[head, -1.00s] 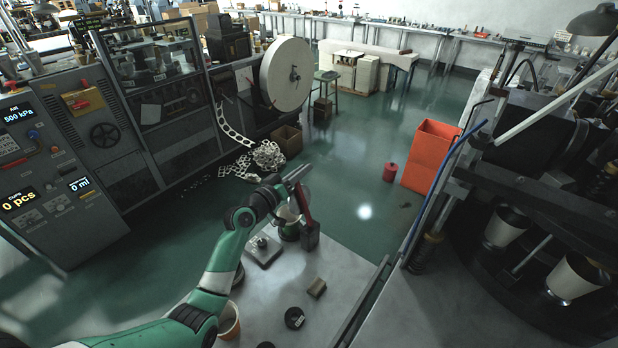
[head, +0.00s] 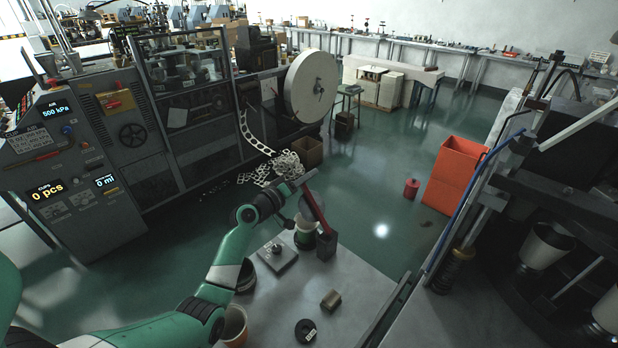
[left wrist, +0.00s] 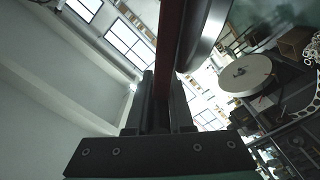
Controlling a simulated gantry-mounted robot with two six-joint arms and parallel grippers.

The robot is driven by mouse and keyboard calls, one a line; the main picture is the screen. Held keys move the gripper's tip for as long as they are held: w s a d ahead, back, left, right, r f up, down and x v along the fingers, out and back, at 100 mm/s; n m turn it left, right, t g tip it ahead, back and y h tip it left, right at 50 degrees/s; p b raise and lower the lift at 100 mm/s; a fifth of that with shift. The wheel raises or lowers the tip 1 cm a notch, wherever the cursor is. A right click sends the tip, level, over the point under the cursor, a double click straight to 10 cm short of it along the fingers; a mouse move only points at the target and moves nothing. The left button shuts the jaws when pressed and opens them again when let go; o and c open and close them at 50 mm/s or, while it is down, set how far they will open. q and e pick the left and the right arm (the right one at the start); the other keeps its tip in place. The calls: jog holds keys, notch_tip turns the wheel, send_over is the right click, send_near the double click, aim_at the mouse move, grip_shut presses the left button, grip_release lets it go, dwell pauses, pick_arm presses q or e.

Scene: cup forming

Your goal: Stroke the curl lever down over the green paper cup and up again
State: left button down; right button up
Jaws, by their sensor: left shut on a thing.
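The red curl lever (head: 316,212) rises from a dark block (head: 326,246) at the table's far edge and leans left. My left gripper (head: 302,181) is shut on its upper end. In the left wrist view the red lever (left wrist: 171,40) runs between my two dark fingers (left wrist: 163,108). A pale round head (head: 305,222) is beside the lever, with a dark green shape (head: 304,240) below it; I cannot tell whether this is the green paper cup. A shiny metal disc (left wrist: 204,35) shows close to the fingers in the wrist view. My right gripper is out of view.
The grey table (head: 345,275) carries a small brown block (head: 331,300), a black puck (head: 306,331), a square metal plate (head: 278,256) and an orange-brown cup (head: 235,325). A dark machine (head: 560,215) stands at right. The table's middle is mostly clear.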

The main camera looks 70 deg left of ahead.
pick_arm(q)
jog(key=c, duration=0.8)
grip_release()
jog(key=shift+s+d, duration=0.1)
jog(key=shift+s, duration=0.25)
jog(key=p+v, duration=0.1)
jog(key=v, duration=1)
jog(key=shift+p, duration=0.4)
